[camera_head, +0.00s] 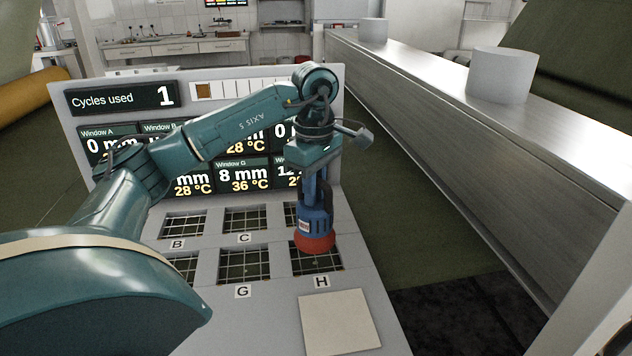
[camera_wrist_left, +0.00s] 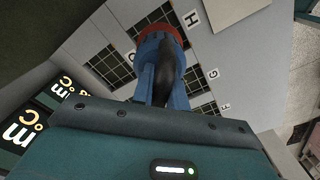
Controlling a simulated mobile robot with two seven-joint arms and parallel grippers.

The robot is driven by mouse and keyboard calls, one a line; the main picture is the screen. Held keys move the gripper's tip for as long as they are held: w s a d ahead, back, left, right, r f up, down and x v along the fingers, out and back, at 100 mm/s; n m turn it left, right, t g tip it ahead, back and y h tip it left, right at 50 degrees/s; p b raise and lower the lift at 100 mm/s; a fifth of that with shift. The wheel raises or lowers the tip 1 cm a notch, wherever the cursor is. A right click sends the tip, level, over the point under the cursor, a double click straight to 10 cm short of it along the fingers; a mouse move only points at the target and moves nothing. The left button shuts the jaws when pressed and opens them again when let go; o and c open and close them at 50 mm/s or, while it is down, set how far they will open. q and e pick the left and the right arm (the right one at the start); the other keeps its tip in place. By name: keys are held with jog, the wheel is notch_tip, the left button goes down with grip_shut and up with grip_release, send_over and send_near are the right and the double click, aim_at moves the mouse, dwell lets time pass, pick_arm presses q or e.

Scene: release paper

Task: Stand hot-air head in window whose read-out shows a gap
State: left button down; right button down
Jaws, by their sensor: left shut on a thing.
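My left gripper (camera_head: 316,188) is shut on the hot-air head (camera_head: 314,222), a blue body with a red rim at its lower end, held upright. The head is at the back part of window H (camera_head: 322,264) and covers some of it; I cannot tell whether it touches the panel. In the left wrist view the head (camera_wrist_left: 162,62) points away between the fingers. Window G (camera_head: 243,266) is bare. The read-out of window G (camera_head: 242,175) shows 8 mm and 36 °C. The read-out right of it starts with 12, partly hidden. Window A's read-out (camera_head: 107,142) shows 0 mm.
A sign (camera_head: 121,97) reads "Cycles used 1". Windows B (camera_head: 183,224) and C (camera_head: 245,219) lie behind. A pale square plate (camera_head: 339,322) lies in front of H. A long metal beam (camera_head: 480,130) runs along the right. My arm hides several read-outs.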

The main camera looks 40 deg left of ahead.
aim_at(315, 208)
pick_arm(q)
jog(key=shift+f, duration=1.95)
jog(key=shift+w, duration=0.1)
jog(key=shift+f, duration=0.1)
jog(key=shift+f, duration=0.15)
jog(key=c, duration=1.4)
grip_release()
jog(key=shift+d, duration=0.1)
